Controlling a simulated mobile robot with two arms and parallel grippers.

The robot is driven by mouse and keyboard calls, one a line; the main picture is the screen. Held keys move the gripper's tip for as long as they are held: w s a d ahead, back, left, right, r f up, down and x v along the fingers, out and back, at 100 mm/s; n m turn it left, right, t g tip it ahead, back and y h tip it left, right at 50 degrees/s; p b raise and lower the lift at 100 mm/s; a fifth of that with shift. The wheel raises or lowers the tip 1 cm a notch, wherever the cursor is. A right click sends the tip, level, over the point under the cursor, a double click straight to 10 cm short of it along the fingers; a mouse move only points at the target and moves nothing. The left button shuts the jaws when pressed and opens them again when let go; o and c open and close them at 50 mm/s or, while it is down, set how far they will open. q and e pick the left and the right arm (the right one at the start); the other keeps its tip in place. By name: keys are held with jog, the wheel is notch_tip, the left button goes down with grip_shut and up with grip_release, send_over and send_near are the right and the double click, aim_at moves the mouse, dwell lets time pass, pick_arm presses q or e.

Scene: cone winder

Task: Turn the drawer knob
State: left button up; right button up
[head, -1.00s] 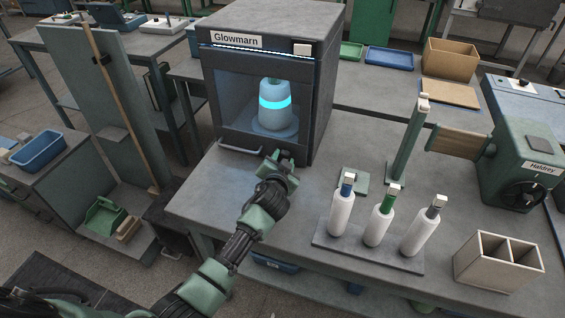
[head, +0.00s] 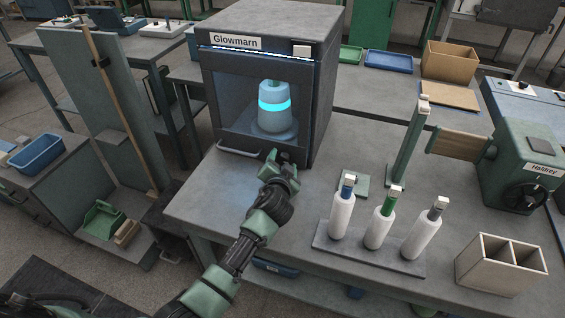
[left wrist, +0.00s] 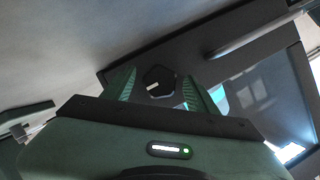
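A dark, faceted knob (left wrist: 159,82) with a short white mark sits on the dark front panel in the left wrist view. In the head view it is on the lower front of the Glowmarn cabinet (head: 270,30), at the right, and mostly hidden by my gripper. My left gripper (head: 282,160) is at that lower front edge. In the left wrist view its two green fingers (left wrist: 158,88) stand apart, one on each side of the knob, with gaps showing. I cannot tell how deep the knob lies between them. My right gripper is not in view.
A bar handle (head: 238,151) is left of the gripper on the cabinet front. Behind the window stands a blue bottle-like object (head: 273,112) with a glowing band. A rack (head: 365,250) with white spools stands to the right. The tabletop (head: 225,195) left of my arm is clear.

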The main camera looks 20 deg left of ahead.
pick_arm(q)
jog(key=shift+s, duration=0.15)
jog(key=v, duration=0.7)
jog(key=shift+s+r, duration=0.1)
jog(key=shift+s, duration=0.15)
jog(key=shift+s, duration=0.1)
dwell(0.3)
